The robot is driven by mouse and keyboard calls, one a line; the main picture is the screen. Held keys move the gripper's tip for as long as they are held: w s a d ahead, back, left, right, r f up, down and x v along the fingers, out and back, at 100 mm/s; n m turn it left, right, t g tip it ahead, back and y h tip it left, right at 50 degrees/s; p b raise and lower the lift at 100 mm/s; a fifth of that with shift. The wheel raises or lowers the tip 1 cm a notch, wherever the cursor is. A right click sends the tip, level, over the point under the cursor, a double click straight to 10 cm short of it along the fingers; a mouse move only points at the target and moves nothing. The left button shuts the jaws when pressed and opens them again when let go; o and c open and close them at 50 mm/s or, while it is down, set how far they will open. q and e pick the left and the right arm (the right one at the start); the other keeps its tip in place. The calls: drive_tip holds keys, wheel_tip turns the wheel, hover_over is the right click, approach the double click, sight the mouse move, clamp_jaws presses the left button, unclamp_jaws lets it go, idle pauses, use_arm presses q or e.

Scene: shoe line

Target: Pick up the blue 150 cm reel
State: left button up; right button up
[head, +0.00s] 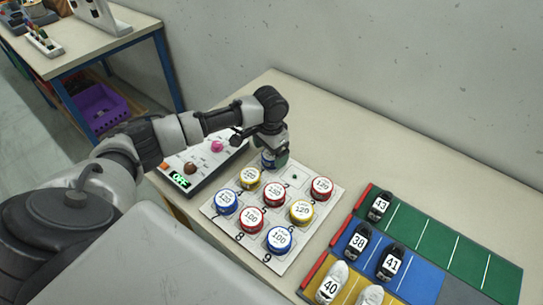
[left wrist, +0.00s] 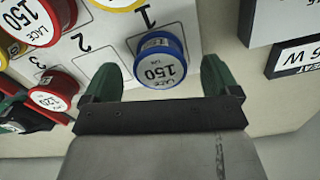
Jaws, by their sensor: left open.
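The blue 150 cm reel (left wrist: 160,62) sits beside the number 1 on the white board (left wrist: 100,50) in the left wrist view, its white label reading 150. My left gripper (left wrist: 160,85) is open, with its green fingertips on either side of the reel; whether they touch it I cannot tell. In the head view my left gripper (head: 274,158) points down at the board's far corner and largely hides this reel. Two other blue reels, one at the left (head: 226,202) and one at the near side (head: 280,239), stand on the board. My right gripper is not in view.
Red reels (head: 322,188) and yellow reels (head: 301,211) stand close by on the board. Numbered shoes (head: 358,241) stand on coloured mats at the right. A wall rises behind the table.

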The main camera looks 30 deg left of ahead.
use_arm(q)
drive_tip(key=shift+f, duration=1.25)
drive_tip(key=c, duration=1)
drive_tip(key=shift+r, duration=0.15)
